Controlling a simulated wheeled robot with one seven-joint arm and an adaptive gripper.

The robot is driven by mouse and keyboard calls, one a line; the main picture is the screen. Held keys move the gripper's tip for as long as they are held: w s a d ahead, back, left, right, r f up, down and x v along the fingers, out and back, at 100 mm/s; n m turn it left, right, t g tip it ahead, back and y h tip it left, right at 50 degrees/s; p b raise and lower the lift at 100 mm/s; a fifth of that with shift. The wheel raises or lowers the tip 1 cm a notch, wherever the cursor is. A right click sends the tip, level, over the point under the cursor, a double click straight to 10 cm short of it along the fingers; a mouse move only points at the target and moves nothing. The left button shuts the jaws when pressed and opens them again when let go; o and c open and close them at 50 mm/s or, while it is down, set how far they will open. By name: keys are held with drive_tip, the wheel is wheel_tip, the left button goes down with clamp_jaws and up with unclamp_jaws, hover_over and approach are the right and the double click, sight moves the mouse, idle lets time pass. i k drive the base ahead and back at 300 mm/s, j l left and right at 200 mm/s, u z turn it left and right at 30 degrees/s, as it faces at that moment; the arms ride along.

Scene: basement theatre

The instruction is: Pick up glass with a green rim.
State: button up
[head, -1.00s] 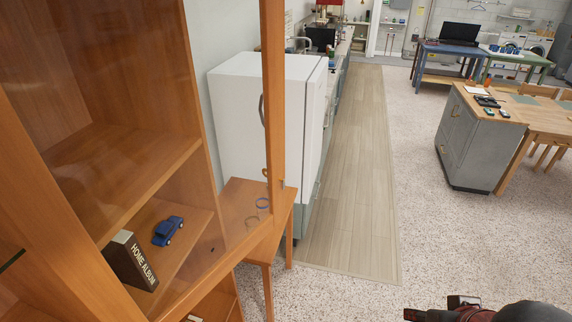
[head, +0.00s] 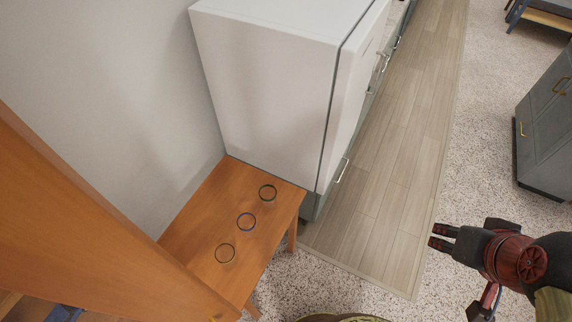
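My gripper (head: 432,237) is at the right, well apart from the table and glasses. Its two dark fingers show a gap between them, with nothing held.
A white fridge (head: 265,85) stands right behind the table, with a wall (head: 130,90) to the left. An orange-brown wooden cabinet (head: 60,215) blocks the lower left. A grey cabinet (head: 548,130) stands at the right. The floor between is clear.

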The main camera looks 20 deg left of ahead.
sight(267, 194)
drive_tip(key=i, duration=2.1)
drive_tip(key=i+z, duration=0.2)
drive_tip(key=i, duration=0.3)
drive_tip(key=i+j+z, duration=0.15)
drive_tip(key=i, duration=0.3)
drive_tip(key=i+j+z, duration=0.2)
drive_tip(key=i, duration=0.25)
drive_tip(key=z, duration=5.4)
